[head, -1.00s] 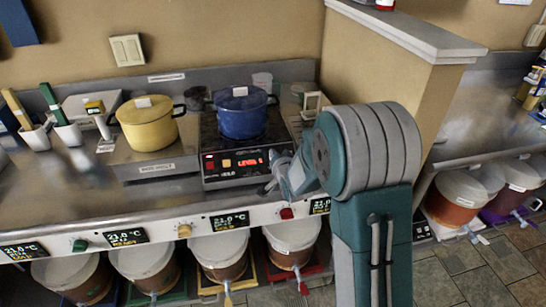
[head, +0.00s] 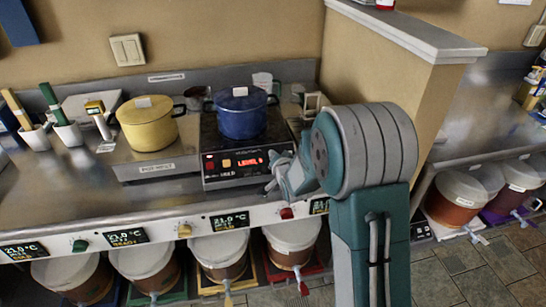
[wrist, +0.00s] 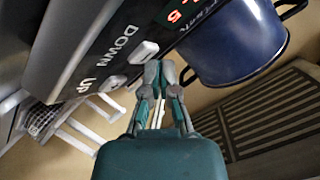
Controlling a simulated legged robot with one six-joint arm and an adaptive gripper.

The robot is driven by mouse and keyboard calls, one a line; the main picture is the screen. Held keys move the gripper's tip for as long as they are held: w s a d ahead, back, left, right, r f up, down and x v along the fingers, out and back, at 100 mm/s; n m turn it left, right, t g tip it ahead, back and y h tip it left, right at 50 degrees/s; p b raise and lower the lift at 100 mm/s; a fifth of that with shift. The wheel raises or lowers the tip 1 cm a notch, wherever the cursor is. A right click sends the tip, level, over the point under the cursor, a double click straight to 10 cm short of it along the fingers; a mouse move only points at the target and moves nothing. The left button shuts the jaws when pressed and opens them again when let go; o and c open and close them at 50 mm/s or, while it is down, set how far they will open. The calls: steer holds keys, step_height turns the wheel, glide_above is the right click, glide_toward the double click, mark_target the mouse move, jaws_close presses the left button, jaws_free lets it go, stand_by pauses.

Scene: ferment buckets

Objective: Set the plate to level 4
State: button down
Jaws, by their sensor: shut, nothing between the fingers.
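The induction plate (head: 214,135) is black with a light front panel edge, and the blue pot (head: 241,118) stands on it. Its red display (head: 251,162) reads LEVEL in the head view, with the digit hard to read. In the wrist view the display (wrist: 174,15) is cut off but shows a red 5. The wrist view also shows a white button (wrist: 143,52) beside the word DOWN and another white button (wrist: 112,83) beside UP. My gripper (wrist: 158,68) is shut and empty, with its tips close to the DOWN button. I cannot tell whether they touch it.
A yellow pot (head: 148,130) stands left of the plate on a metal warmer. A partition wall (head: 440,90) rises to the right. Lidded buckets (head: 220,250) stand below the counter. Knobs and small displays line the counter's front edge.

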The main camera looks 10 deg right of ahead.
steer(key=shift+w+f, duration=0.2)
steer(key=shift+f, duration=0.2)
stand_by(0.8)
steer(key=shift+r, duration=0.15)
steer(key=shift+s+r, duration=0.4)
steer(key=shift+r, duration=0.2)
steer(key=shift+s+r, duration=0.35)
steer(key=shift+r, duration=0.25)
steer(key=shift+s+r, duration=0.3)
steer(key=shift+r, duration=0.35)
steer(key=shift+s+r, duration=0.35)
steer(key=shift+r, duration=0.25)
steer(key=shift+s+r, duration=0.2)
steer(key=shift+r, duration=0.15)
